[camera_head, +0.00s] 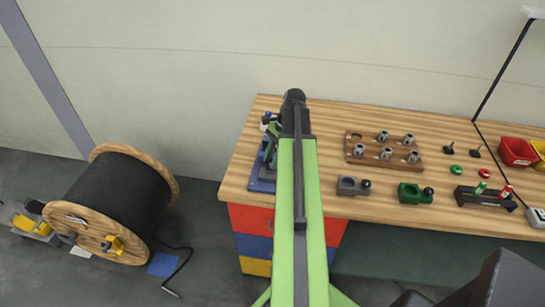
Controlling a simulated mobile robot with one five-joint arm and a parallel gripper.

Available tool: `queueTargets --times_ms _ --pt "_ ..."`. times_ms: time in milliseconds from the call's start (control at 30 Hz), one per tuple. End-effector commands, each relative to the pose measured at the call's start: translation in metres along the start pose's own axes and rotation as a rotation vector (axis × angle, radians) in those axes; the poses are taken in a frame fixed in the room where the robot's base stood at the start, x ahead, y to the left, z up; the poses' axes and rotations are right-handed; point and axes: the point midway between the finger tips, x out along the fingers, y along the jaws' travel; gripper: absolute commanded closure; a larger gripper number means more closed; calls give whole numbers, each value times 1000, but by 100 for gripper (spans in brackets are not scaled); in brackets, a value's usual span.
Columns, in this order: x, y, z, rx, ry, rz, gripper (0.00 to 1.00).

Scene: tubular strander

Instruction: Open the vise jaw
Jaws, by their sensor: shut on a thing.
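The vise (262,178) has a blue base and stands at the left end of the wooden workbench, partly hidden behind my green arm. My arm reaches over the bench from the bottom of the picture. My gripper (271,131) shows only in part, just left of the arm's far end, over the vise. It is shut on a part of the vise, apparently its handle. The fingertips, the handle and the jaw gap are too small and covered to make out clearly.
The workbench (440,130) holds a wooden block with metal collets (385,149), a grey fixture (353,186), a green fixture (415,194) and a dark tool rack (485,198). Red and yellow bins stand far right. A large cable reel (113,200) stands on the floor at left.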

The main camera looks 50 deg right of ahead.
Motion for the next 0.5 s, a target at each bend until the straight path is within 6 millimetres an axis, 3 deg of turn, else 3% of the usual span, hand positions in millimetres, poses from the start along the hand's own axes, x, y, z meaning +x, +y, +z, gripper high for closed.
queueTargets --times_ms 133,400,433,500 --pt "8 18 18 -3 -4 0 100" --pt "8 18 19 -3 -3 0 100" --pt "8 18 19 -3 -3 0 71" --pt "8 18 19 -3 -3 0 63"
